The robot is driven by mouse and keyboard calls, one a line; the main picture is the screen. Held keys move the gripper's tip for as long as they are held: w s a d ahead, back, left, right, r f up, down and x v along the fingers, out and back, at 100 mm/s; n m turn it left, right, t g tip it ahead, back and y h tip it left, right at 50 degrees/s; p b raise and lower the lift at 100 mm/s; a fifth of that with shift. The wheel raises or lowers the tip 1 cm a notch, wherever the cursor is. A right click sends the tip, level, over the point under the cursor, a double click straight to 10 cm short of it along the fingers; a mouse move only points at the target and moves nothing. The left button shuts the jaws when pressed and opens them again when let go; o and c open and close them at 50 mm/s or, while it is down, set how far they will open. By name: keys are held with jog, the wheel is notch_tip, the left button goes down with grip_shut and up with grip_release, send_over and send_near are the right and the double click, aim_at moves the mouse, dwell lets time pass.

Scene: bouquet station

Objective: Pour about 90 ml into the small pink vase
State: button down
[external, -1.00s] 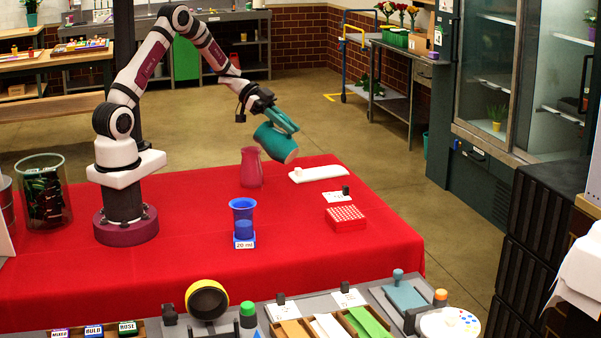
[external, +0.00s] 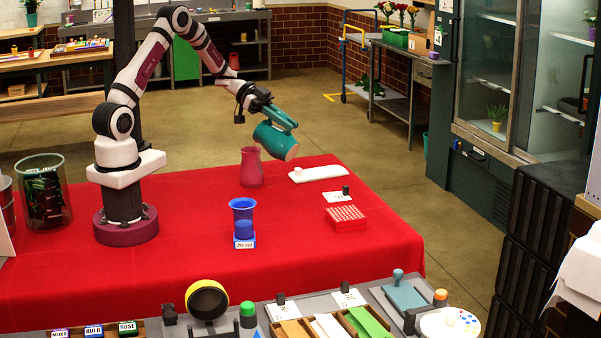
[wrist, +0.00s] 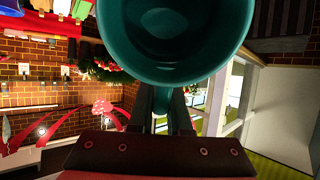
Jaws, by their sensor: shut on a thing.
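The small pink vase (external: 251,170) stands upright on the red table, below and left of the jug in the external view. My gripper (external: 281,118) is shut on a teal jug (external: 270,138) and holds it tilted in the air. The jug's left side is close to the vase's rim; I cannot tell whether they touch. A pale round end of the jug faces lower right. In the wrist view the jug (wrist: 172,75) fills the top middle. No stream of liquid shows, and the liquid level inside the vase is hidden.
A blue vase (external: 242,210) with a 20 ml label stands nearer the front. A white tray (external: 320,173), a small card (external: 335,197) and a red rack (external: 345,218) lie to the right. The table's front right is clear.

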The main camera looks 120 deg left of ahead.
aim_at(293, 140)
jog(key=shift+s+r+t, duration=0.4)
jog(key=shift+r+t, duration=0.15)
jog(key=shift+t, duration=0.05)
dwell(0.6)
jog(key=shift+s+a+f+t, duration=0.1)
jog(key=shift+s+a+t, duration=0.05)
jog(key=shift+s+t, duration=0.55)
jog(key=w+g, duration=0.1)
jog(key=w+f+g, duration=0.1)
jog(key=g, duration=0.1)
jog(key=shift+w+d+f, duration=0.15)
jog(key=shift+w+d, duration=0.05)
jog(key=shift+w, duration=0.15)
jog(key=f+g, duration=0.1)
jog(key=w+f+g, duration=0.1)
jog(key=f+g, duration=0.2)
jog(key=shift+w+y, duration=0.3)
jog(key=shift+r, duration=0.1)
dwell(1.2)
